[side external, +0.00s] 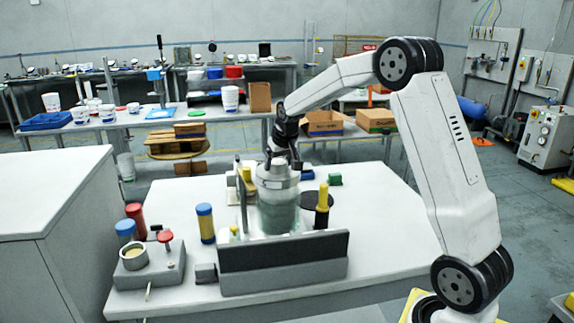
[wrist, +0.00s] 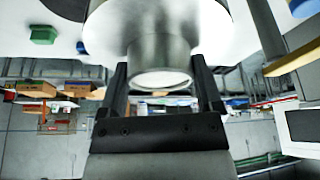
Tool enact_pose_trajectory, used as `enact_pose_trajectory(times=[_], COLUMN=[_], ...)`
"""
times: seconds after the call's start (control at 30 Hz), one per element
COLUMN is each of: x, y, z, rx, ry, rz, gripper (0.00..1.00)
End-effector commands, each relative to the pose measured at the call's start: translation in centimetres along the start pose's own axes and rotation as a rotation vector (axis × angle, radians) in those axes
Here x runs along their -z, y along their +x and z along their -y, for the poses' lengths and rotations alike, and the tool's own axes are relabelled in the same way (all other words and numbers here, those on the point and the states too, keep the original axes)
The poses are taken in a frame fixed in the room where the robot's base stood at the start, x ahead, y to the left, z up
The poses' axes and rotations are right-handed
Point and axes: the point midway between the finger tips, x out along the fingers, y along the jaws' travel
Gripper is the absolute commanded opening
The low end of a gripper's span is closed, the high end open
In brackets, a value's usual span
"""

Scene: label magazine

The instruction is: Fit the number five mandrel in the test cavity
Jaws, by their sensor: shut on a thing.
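My gripper (side external: 281,163) is shut on the narrow neck of a large silvery cylinder, taken to be the mandrel (side external: 277,182). In the wrist view the two black fingers of my gripper (wrist: 160,72) stand on either side of the mandrel's neck (wrist: 160,52). The mandrel hangs upright behind the dark panel. Its lower part looks greenish and translucent, and its bottom is partly hidden. No number is readable on it. A grey block with a round, cream-filled ring (side external: 133,256) sits at the table's front left; I cannot tell whether this is the test cavity.
A long dark panel on a grey base (side external: 284,263) stands in front of the mandrel. A yellow post on a black disc (side external: 322,208) is close at its right. A yellow-blue cylinder (side external: 206,223) and a red one (side external: 136,219) stand left. The table's right side is clear.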

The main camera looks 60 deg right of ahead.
Motion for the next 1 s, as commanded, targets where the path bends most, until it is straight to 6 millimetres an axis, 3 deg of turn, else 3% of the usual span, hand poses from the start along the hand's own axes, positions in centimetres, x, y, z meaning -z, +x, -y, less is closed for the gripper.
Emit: enact_pose_trajectory(times=[0.97, 1.0], x=[-0.4, -0.4], y=[1.2, 1.2], z=[0.0, 0.0], rx=[0.000, 0.000], ry=[0.000, 0.000], rz=[-0.007, -0.008], gripper=[0.00, 0.90])
